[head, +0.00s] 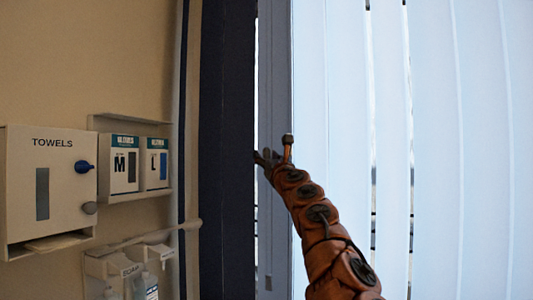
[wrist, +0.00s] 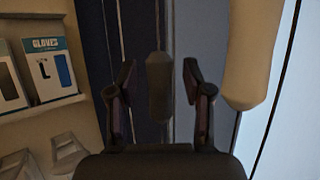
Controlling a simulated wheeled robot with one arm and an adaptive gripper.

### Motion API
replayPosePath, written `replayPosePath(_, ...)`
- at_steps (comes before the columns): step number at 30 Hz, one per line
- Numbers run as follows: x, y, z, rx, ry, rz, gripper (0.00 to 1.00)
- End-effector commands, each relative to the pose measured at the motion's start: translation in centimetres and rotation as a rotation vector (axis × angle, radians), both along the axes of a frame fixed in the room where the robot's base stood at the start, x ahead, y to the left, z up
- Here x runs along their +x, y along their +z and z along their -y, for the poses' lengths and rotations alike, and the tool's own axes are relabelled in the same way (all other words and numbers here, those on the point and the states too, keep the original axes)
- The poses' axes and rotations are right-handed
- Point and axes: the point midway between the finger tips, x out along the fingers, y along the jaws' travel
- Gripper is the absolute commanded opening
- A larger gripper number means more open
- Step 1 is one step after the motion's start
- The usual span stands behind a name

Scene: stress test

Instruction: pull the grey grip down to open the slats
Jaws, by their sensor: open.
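The grey grip (wrist: 160,88) shows in the wrist view as a dark, upright, tapered piece hanging from a thin cord. My gripper (wrist: 160,82) is open, with one finger on each side of the grip and a visible gap to both. I cannot tell whether the grip is at fingertip depth or beyond. In the head view my gripper (head: 266,157) is in front of the dark strip's right edge, and the grip cannot be made out there. The pale vertical slats (head: 460,150) cover the window at the right, mostly closed with a few narrow gaps.
A larger beige rounded piece (wrist: 246,55) hangs just right of my gripper, close to the right finger. A towel dispenser (head: 42,185) and glove boxes (head: 138,165) are on the left wall, with bottles (head: 150,287) below. A dark vertical panel (head: 226,150) stands between wall and slats.

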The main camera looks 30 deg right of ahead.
Motion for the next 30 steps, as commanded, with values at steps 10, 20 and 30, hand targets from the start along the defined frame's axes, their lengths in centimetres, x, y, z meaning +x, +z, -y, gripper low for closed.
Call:
replayPosePath(10,0.07,0.00,0.01,-0.001,-0.001,0.000,0.46)
replayPosePath(20,0.07,0.00,0.02,0.000,-0.001,0.000,0.12)
replayPosePath(30,0.06,0.00,0.01,-0.001,-0.001,0.000,0.00)
